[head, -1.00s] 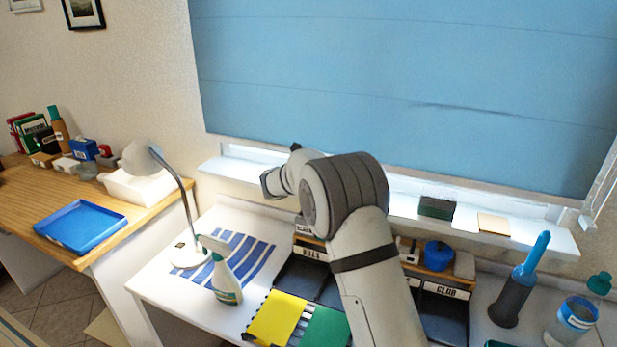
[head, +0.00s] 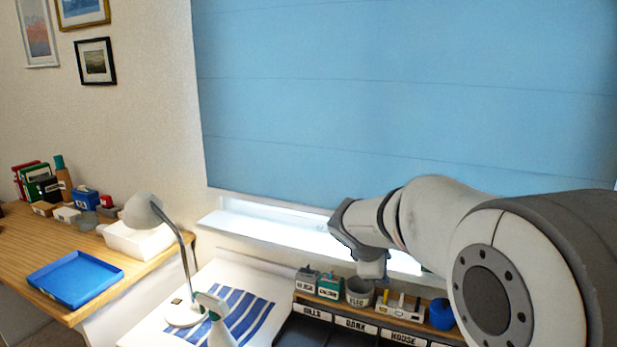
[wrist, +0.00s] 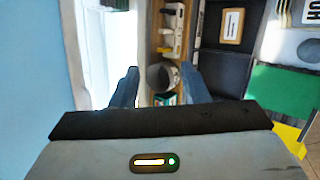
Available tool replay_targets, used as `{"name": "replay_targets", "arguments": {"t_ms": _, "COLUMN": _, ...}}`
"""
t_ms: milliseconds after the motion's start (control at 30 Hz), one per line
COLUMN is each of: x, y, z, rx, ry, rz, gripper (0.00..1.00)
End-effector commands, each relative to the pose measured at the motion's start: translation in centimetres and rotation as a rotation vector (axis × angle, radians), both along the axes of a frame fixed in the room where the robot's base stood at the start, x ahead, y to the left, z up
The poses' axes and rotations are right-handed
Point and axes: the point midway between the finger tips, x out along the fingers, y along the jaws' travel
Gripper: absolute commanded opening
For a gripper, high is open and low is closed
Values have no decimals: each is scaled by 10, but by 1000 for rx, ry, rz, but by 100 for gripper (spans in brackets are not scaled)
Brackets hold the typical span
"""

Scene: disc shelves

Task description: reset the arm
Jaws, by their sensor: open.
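My gripper is open and empty in the wrist view (wrist: 158,90), its two dark fingers apart, above the small wooden shelf (wrist: 157,30) by the window sill. A grey cup (wrist: 162,76) shows beyond and between the fingers, with no contact that I can make out. In the head view my arm (head: 440,215) comes in from the right and reaches left in front of the blind. The fingertips are not clear there.
A blue tray (head: 75,278) lies on the wooden desk. The cup (head: 359,290) stands on the shelf among small boxes. A blue blind (head: 400,90) covers the window.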

Motion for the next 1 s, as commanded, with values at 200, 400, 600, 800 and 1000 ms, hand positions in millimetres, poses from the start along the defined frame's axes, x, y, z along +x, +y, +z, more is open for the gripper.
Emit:
{"name": "replay_targets", "arguments": {"t_ms": 200, "x": -110, "y": -15, "z": -6, "rx": 334, "ry": -44, "rz": -411, "gripper": 41}}
{"name": "replay_targets", "arguments": {"t_ms": 400, "x": -198, "y": -6, "z": -22, "rx": 614, "ry": -65, "rz": -777, "gripper": 41}}
{"name": "replay_targets", "arguments": {"t_ms": 600, "x": -249, "y": 9, "z": -36, "rx": 793, "ry": -65, "rz": -1022, "gripper": 41}}
{"name": "replay_targets", "arguments": {"t_ms": 800, "x": -263, "y": 15, "z": -41, "rx": 846, "ry": -62, "rz": -1096, "gripper": 41}}
{"name": "replay_targets", "arguments": {"t_ms": 1000, "x": -262, "y": 15, "z": -41, "rx": 846, "ry": -62, "rz": -1095, "gripper": 41}}
